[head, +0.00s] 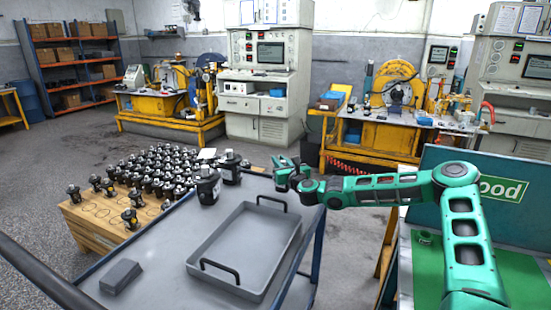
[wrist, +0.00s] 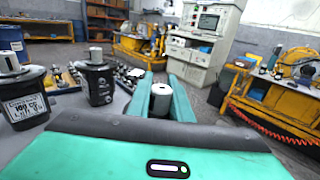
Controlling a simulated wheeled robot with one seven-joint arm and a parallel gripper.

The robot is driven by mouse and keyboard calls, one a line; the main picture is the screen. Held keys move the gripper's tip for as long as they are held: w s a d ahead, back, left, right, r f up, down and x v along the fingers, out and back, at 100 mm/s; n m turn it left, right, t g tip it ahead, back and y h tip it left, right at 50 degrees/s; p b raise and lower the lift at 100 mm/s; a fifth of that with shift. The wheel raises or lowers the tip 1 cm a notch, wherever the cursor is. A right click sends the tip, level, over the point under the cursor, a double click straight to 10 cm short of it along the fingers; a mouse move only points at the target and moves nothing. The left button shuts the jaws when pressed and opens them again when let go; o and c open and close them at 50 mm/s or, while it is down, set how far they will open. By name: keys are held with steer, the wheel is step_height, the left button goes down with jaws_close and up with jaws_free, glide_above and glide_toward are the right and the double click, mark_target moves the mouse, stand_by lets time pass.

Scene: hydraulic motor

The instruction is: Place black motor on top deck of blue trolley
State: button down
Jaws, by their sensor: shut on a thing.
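My gripper (head: 283,166) is at the far right corner of the blue trolley's grey top deck (head: 150,245). In the wrist view its green fingers (wrist: 163,95) are shut around a silver cylinder (wrist: 161,102), which looks like the shaft of a black motor. Two other black motors stand upright on the deck to the left of my gripper: a nearer one (head: 208,188) and a farther one (head: 231,168). They also show at left in the wrist view (wrist: 18,100) and (wrist: 97,82).
A grey tray (head: 193,262) with black handles lies on the deck, and a small dark block (head: 120,276) sits at front left. A wooden stand (head: 90,240) with many motors is beyond the left edge. A green-topped table (head: 415,270) is at right.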

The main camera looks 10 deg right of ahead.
mark_target(285, 188)
steer(key=shift+s+f, duration=0.15)
steer(key=shift+f, duration=1.7)
steer(key=c, duration=1.6)
jaws_free()
steer(key=shift+f, duration=0.15)
steer(key=shift+s, duration=0.15)
steer(key=s, duration=0.4)
steer(key=s+d, duration=0.1)
steer(key=s, duration=0.2)
steer(key=s+d, duration=0.1)
steer(key=s, duration=0.3)
steer(key=shift+s, duration=0.3)
